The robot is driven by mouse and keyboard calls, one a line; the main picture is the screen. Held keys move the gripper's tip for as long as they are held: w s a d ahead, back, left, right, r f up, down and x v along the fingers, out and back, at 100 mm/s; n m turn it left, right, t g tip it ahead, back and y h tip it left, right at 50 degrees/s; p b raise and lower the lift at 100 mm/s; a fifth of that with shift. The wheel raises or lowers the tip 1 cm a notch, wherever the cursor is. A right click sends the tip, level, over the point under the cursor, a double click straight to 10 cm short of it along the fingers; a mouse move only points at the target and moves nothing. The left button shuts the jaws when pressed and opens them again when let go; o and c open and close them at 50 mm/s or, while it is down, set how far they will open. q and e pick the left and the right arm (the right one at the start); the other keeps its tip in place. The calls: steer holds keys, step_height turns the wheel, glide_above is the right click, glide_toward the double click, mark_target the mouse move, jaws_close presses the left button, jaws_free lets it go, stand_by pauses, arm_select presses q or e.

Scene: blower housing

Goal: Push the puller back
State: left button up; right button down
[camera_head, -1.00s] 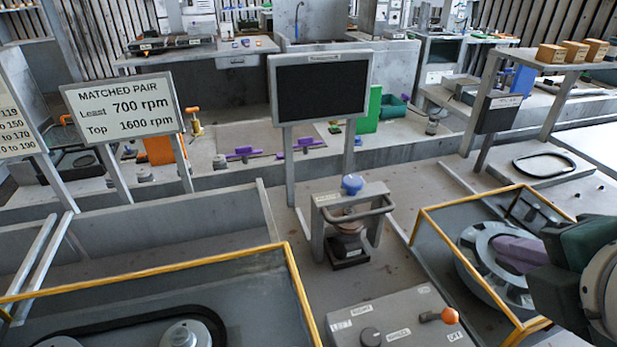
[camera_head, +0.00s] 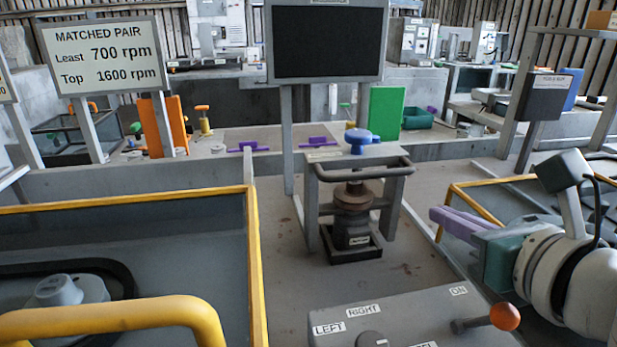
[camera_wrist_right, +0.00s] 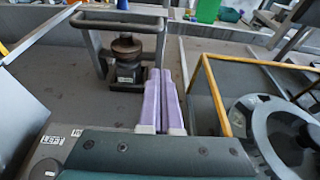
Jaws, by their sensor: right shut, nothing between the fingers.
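The puller (camera_head: 355,170) looks to be the grey frame with a dark bar handle across its front and a blue knob (camera_head: 358,138) on top. It stands upright in the middle of the head view, with a brown pulley-like part (camera_head: 353,197) inside on a black base. The frame also shows at the top of the right wrist view (camera_wrist_right: 120,22). My right gripper (camera_head: 438,215) has purple fingers pressed together, empty. It is to the right of the puller and apart from it in the head view; its fingers (camera_wrist_right: 160,73) point toward the frame. My left gripper is out of view.
A control box (camera_head: 410,318) with an orange-knobbed lever (camera_head: 504,316) stands in front of the puller. Yellow-edged enclosures stand left (camera_head: 255,250) and right (camera_head: 455,203). A dark screen (camera_head: 325,42) on posts rises behind the puller. Bare bench lies between puller and right enclosure.

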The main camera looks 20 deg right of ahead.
mark_target(401, 187)
steer(key=x, duration=0.7)
steer(key=shift+w+d+r+b, duration=0.1)
steer(key=shift+w+r+b, duration=0.2)
steer(key=shift+w, duration=0.2)
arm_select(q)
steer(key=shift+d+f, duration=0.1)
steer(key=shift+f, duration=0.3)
arm_select(e)
steer(key=shift+w+d+f, duration=0.1)
steer(key=shift+w, duration=0.45)
steer(key=shift+w, duration=0.1)
